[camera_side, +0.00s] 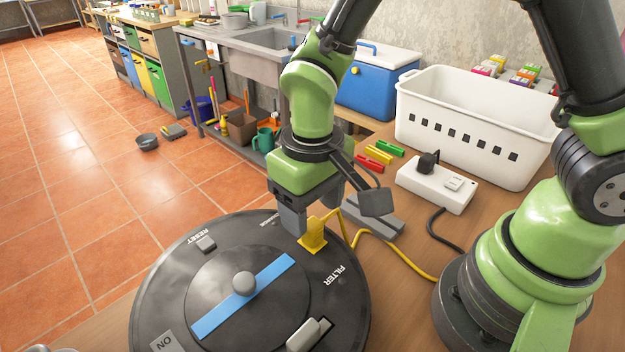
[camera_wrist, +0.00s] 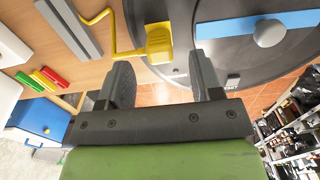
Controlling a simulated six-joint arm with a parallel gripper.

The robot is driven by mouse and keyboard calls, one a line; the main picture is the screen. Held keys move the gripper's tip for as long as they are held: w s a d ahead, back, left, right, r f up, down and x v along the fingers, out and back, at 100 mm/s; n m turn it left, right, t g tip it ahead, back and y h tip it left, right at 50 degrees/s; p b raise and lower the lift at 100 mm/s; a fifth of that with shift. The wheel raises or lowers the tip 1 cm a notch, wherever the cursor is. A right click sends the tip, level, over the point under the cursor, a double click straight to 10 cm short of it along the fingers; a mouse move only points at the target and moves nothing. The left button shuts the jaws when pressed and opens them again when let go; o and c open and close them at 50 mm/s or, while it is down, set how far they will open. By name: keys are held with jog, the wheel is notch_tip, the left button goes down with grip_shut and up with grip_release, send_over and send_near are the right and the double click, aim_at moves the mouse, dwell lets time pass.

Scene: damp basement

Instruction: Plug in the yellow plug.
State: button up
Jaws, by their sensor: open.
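The yellow plug (camera_side: 313,236) stands at the rim of the round dark panel (camera_side: 175,280), on the side towards the FILTER label. A yellow cable (camera_side: 405,262) runs from it to the right. I cannot tell whether it is seated in a socket. My gripper (camera_side: 314,213) is open and points down close over the plug, with one finger near its left side. In the wrist view the plug (camera_wrist: 158,42) shows ahead of the gap between my open fingertips (camera_wrist: 161,66). Contact is not clear. A white power strip (camera_side: 435,186) with a black plug (camera_side: 428,162) lies at the right.
A grey bar (camera_side: 372,216) lies just right of the plug. Red, yellow and green pegs (camera_side: 380,155) lie farther back. A white basket (camera_side: 475,120) and a blue cooler (camera_side: 370,85) stand behind. The panel carries a blue bar with a knob (camera_side: 245,284).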

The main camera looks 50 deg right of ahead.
jog(key=shift+r, duration=2.65)
jog(key=shift+r, duration=0.1)
jog(key=s+d+r+m+t+y, duration=0.2)
jog(key=s+d+r+m+t, duration=0.2)
jog(key=r, duration=0.9)
jog(key=s+d+t, duration=0.3)
jog(key=s+d, duration=0.2)
jog(key=s, duration=0.1)
jog(key=shift+s, duration=0.35)
